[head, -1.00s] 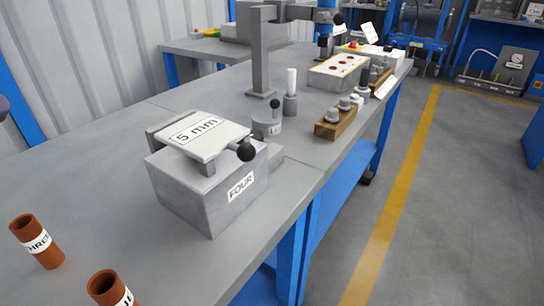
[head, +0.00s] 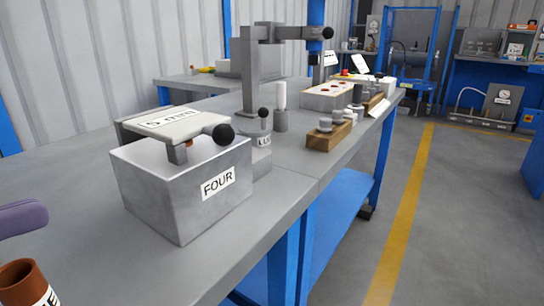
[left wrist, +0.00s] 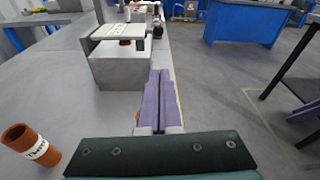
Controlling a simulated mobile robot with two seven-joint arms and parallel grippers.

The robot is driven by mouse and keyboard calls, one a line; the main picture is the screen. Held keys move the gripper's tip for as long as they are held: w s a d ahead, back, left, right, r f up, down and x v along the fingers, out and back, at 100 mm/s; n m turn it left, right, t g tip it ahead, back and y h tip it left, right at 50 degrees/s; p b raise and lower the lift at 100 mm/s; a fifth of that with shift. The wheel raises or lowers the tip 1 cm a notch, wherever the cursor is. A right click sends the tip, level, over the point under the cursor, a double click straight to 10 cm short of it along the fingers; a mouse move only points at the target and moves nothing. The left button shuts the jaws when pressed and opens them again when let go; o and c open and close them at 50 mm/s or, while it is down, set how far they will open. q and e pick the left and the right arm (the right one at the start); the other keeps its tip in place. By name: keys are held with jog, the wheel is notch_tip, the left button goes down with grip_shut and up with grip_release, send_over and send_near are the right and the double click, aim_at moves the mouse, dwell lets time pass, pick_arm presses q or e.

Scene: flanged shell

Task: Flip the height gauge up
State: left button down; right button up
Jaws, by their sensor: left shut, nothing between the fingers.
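The height gauge (head: 172,125) is a flat pale plate marked "5 mm" with a black ball knob (head: 223,134) at its near right end. It lies flat above the grey block (head: 180,185) labelled "FOUR". The gauge also shows in the left wrist view (left wrist: 117,31), with a brown cylinder (left wrist: 124,42) under it. My left gripper (head: 38,214) shows only as purple fingertips at the left edge of the head view. In the left wrist view its purple fingers (left wrist: 161,82) are shut and empty, pointing toward the block's right side.
A brown tube (head: 25,285) stands at the lower left of the bench. Behind the block are a short labelled cylinder with a black knob (head: 264,114), a grey post with an arm (head: 246,75), and a wooden weight holder (head: 328,137). The floor right of the bench is clear.

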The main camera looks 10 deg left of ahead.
aim_at(187, 125)
pick_arm(q)
jog(key=p+x, duration=0.5)
jog(key=x, duration=1.4)
jog(key=shift+w, duration=0.35)
jog(key=shift+d, duration=0.1)
